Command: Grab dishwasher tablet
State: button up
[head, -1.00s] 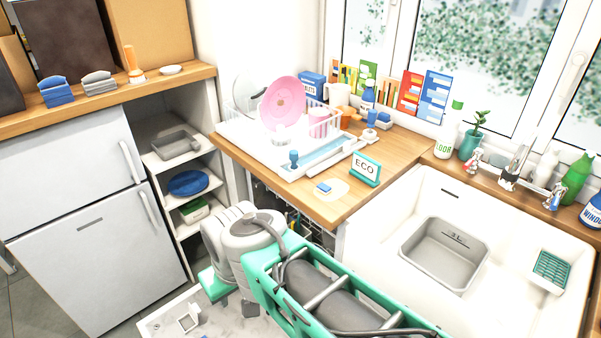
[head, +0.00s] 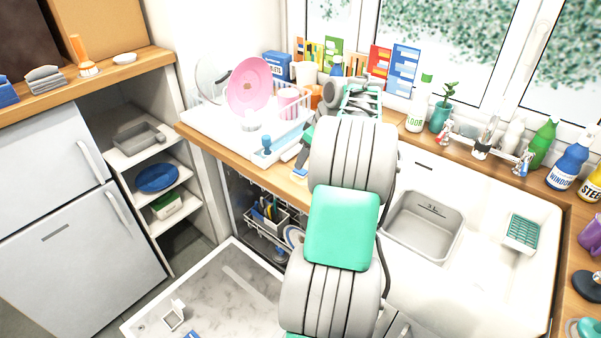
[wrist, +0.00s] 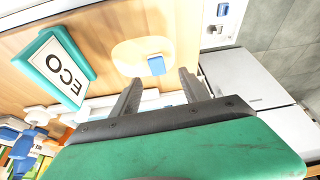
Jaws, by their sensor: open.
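A small blue and white tablet (wrist: 156,65) lies on a pale round patch on the wooden counter (wrist: 117,25) in the wrist view. My gripper (wrist: 159,76) is open, with its two dark fingers spread on either side of the tablet's near edge. Nothing is held, and I cannot tell how high the fingers are above it. In the head view my arm hides the tablet. A teal-framed ECO sign (wrist: 62,66) stands left of the tablet in the wrist view. A blue tablets box (head: 277,66) stands behind the dish rack.
The open dishwasher door (head: 235,290) lies low, with a small dispenser (head: 174,315) and a blue item (head: 192,334) on it. A dish rack (head: 222,115) holds a pink plate (head: 249,87). The sink (head: 425,222) is to the right.

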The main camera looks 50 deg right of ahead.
aim_at(303, 171)
jog(key=p+x, duration=0.1)
jog(key=x, duration=0.5)
jog(key=shift+d+f, duration=0.1)
jog(key=shift+d, duration=0.1)
jog(key=shift+s, duration=0.1)
grip_shut()
